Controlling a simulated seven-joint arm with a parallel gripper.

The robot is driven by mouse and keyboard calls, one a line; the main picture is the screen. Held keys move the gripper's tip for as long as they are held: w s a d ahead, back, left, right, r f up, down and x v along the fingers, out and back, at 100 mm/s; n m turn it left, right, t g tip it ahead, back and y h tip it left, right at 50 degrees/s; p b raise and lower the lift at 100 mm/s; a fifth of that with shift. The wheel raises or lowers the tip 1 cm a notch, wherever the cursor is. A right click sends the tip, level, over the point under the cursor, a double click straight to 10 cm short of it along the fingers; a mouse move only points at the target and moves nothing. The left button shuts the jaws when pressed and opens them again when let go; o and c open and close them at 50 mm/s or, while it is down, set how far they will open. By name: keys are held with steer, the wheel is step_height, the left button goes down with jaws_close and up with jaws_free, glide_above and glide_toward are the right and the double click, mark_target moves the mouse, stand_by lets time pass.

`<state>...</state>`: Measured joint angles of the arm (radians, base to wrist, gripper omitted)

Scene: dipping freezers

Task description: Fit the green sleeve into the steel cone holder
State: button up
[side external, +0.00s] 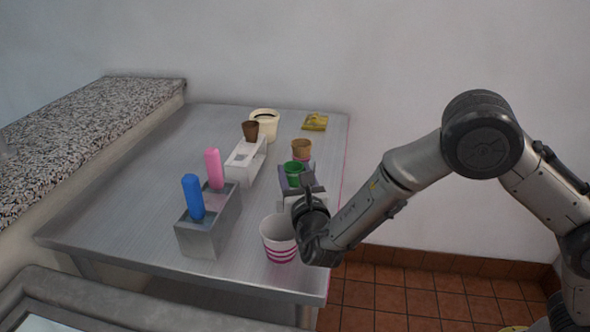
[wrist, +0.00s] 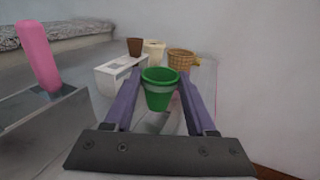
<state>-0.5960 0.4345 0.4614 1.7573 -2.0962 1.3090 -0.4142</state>
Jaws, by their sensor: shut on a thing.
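The green sleeve (wrist: 160,91) is a tapered cup with an open top. It is upright between the two purple-grey fingers of my gripper (wrist: 161,78), which is shut on it. In the side external view, the sleeve (side external: 294,168) and my gripper (side external: 297,178) are over the right part of the table. A pale stand (side external: 240,168), which looks like the cone holder, is to the left of the sleeve, apart from it. A brown cup (side external: 251,131) sits at its far end. The stand also shows in the wrist view (wrist: 109,79), beyond and left of the sleeve.
A steel box (side external: 208,228) with blue (side external: 193,197) and pink (side external: 214,169) handles stands front left. A striped paper tub (side external: 278,238) is near the front edge. A tan cone cup (side external: 302,147), cream tub (side external: 265,126) and yellow cloth (side external: 315,121) are farther back.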

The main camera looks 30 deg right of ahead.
steer(key=shift+f, duration=0.7)
stand_by(1.0)
steer(key=o, duration=1.4)
